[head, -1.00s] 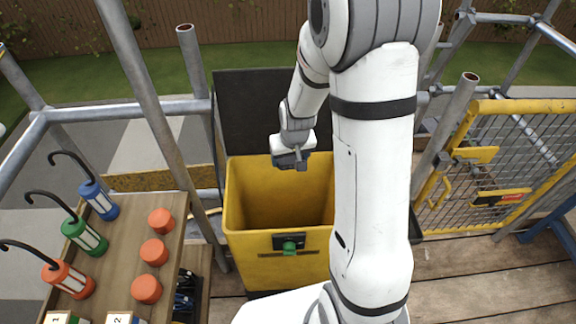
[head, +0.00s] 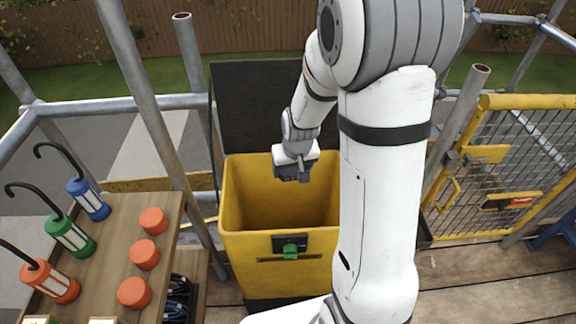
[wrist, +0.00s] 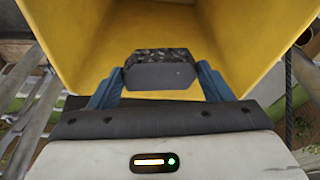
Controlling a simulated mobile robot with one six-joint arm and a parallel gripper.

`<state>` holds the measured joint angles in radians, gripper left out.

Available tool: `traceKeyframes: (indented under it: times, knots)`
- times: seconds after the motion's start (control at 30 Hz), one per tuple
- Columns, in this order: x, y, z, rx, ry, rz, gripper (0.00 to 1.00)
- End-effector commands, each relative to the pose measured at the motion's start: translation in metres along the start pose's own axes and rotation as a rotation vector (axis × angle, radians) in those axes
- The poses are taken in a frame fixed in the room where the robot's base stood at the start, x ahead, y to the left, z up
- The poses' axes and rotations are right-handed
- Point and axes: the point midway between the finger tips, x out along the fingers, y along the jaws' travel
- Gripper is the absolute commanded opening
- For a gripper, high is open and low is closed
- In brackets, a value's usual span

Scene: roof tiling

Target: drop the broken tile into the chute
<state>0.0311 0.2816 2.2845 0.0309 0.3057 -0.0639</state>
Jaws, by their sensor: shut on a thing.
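My gripper (head: 296,174) hangs over the mouth of the yellow chute (head: 285,241), near its back wall. In the wrist view, my gripper (wrist: 160,82) has its two blue fingers shut on a dark grey piece with a rough, speckled broken edge, the broken tile (wrist: 160,75). The yellow walls of the chute (wrist: 110,22) surround the tile in that view. In the head view the tile is mostly hidden by my gripper. The chute's black lid stands open behind it.
A wooden bench (head: 105,245) at left carries red, green and blue lamps and several orange discs. Scaffold poles (head: 150,110) stand left and behind. A yellow mesh gate (head: 500,165) stands at right. My arm hides part of the chute's right side.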

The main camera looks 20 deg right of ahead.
Motion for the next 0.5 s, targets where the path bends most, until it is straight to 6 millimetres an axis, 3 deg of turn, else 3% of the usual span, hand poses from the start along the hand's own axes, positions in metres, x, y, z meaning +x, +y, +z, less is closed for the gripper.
traceKeyframes:
  times: [0.17, 0.2, 0.5]
  knots:
    - [-0.0008, 0.0003, -0.0004, 0.001, 0.001, 0.000, 0.46]
    - [-0.0008, 0.0003, -0.0004, 0.001, 0.001, 0.000, 0.75]
    - [-0.0008, 0.0007, -0.0004, 0.002, 0.001, 0.000, 0.98]
